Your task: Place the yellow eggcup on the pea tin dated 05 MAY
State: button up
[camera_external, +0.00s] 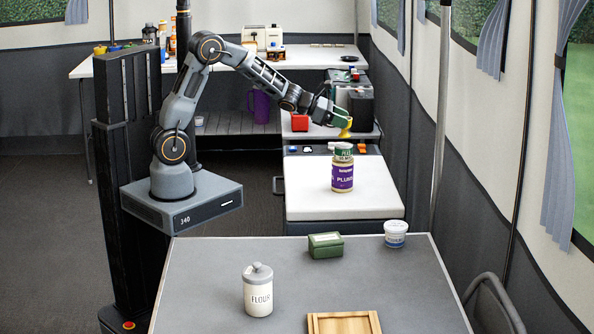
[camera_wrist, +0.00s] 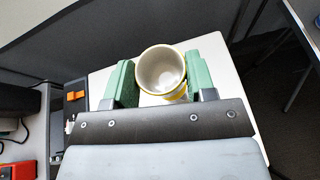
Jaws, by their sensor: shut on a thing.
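The yellow eggcup (camera_external: 346,131) is held at the end of my gripper (camera_external: 342,120). In the wrist view the eggcup (camera_wrist: 161,71) shows its pale round inside and yellow rim between the two green fingers of my gripper (camera_wrist: 160,75), which is shut on it. A small green pea tin (camera_external: 343,153) stands on top of a purple-labelled plums jar (camera_external: 342,178) on the white counter. Its label shows a second line that is too small to read surely. In the external view the eggcup appears just above the tin, with a small gap. The wrist view does not clearly show the tin.
The white counter (camera_external: 305,203) is mostly clear around the jar. Behind it are a red box (camera_external: 300,122) and dark appliances (camera_external: 361,110). The grey table (camera_external: 200,285) in front holds a flour canister (camera_external: 257,290), a green box (camera_external: 325,245), a tub (camera_external: 396,234) and a wooden tray (camera_external: 313,325).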

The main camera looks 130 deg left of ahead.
jog(key=shift+f, duration=1.35)
jog(key=shift+f+b, duration=0.2)
jog(key=shift+b, duration=0.25)
jog(key=o, duration=0.9)
jog(key=shift+o, duration=0.2)
jog(key=shift+s+d+r+p, duration=0.1)
jog(key=shift+s+r+p, duration=0.1)
jog(key=shift+r+p, duration=0.15)
jog(key=v, duration=1.1)
jog(key=shift+s+d, duration=0.2)
jog(key=shift+s, duration=0.05)
jog(key=shift+r, duration=0.1)
